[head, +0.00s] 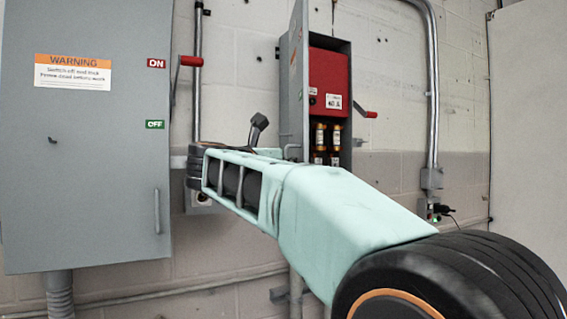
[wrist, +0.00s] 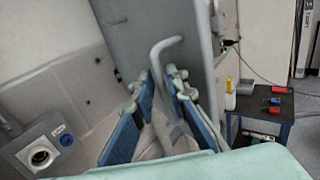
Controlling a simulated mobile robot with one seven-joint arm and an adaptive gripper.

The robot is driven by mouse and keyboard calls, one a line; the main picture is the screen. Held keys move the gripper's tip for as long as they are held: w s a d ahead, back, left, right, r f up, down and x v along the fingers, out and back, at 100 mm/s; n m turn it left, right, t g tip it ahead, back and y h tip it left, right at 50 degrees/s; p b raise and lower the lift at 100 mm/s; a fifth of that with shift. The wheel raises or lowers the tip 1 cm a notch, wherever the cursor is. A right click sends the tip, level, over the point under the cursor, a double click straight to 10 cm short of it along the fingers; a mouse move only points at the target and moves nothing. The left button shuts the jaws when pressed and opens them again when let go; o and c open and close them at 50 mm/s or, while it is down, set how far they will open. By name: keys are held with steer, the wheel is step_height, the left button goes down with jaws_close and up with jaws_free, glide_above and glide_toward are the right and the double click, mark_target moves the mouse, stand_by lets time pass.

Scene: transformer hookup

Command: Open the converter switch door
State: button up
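The converter switch box (head: 330,75) is the narrow grey box on the wall in the head view, with a red panel and several fuses showing inside. Its grey door (head: 297,75) stands swung out at the left, seen nearly edge-on. In the wrist view a grey panel, seemingly this door (wrist: 135,45), fills the upper middle. A bent grey bar handle (wrist: 163,47) stands out from it. My gripper (wrist: 160,75) has its two blue-padded fingers on either side of the handle, with a gap visible between them. In the head view my arm mostly hides the gripper and the door's lower part.
A large grey cabinet (head: 95,200) with a warning label stands at the left, a red-tipped lever (head: 190,61) at its side. Another red-tipped lever (head: 365,111) is right of the box. A small cart (wrist: 265,105) holding several items stands at the right in the wrist view.

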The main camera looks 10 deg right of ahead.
steer(key=shift+d, duration=0.1)
steer(key=v, duration=1.2)
